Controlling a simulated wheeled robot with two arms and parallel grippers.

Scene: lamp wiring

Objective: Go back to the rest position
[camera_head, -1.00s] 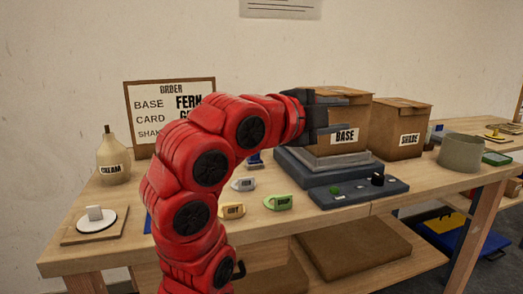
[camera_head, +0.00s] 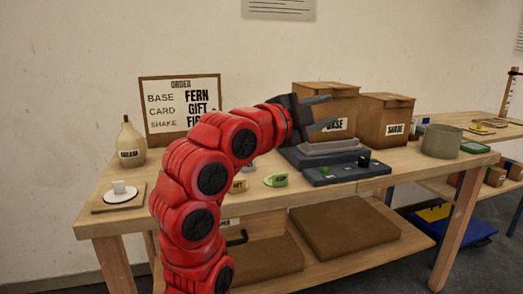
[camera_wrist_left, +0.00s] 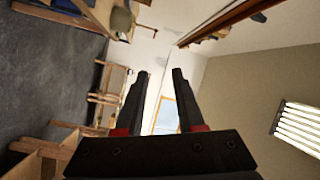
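My left gripper (camera_head: 318,113) is raised above the workbench, in front of the cardboard box marked BASE (camera_head: 342,100). Its two fingers are spread apart with nothing between them. In the left wrist view the fingers (camera_wrist_left: 156,88) are also apart and empty, with the room turned on its side behind them. My red left arm rises from the bottom of the head view and bends to the right over the bench. My right gripper is not in view.
The workbench (camera_head: 120,207) carries a dark press-like device (camera_head: 345,170), a SHADE box (camera_head: 388,118), a grey pot (camera_head: 441,141), a cream bottle (camera_head: 131,145), a white disc on a board (camera_head: 120,194) and a green tag (camera_head: 276,180). An order board (camera_head: 180,88) stands behind. Brown mats lie on the lower shelf.

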